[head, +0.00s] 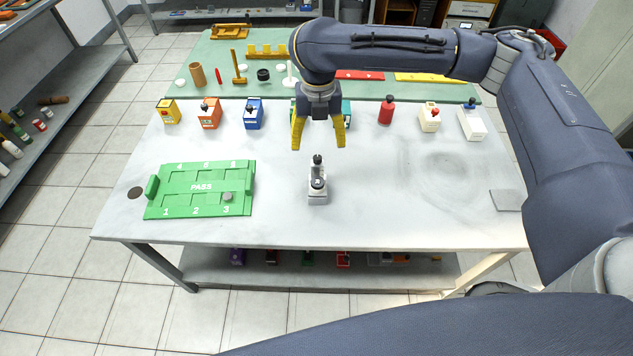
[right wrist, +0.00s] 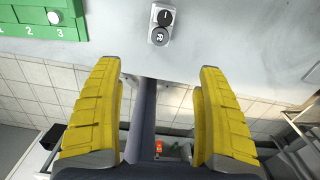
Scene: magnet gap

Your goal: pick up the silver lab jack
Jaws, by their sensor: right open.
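The silver lab jack (head: 317,197) stands upright on the pale table, a small silver-grey block with a black knob on top. My right gripper (head: 318,146) is open and empty, with yellow fingers pointing down. In the head view its fingertips show just above and behind the jack, apart from it. In the right wrist view both fingers of the right gripper (right wrist: 160,68) are spread wide. My left gripper is not in view.
A green numbered board (head: 190,205) lies left of the jack. Behind stand a yellow block (head: 168,112), orange block (head: 209,116), blue block (head: 253,116), red bottle (head: 386,112), cream block (head: 429,120) and white block (head: 472,122). The table right of the jack is mostly clear.

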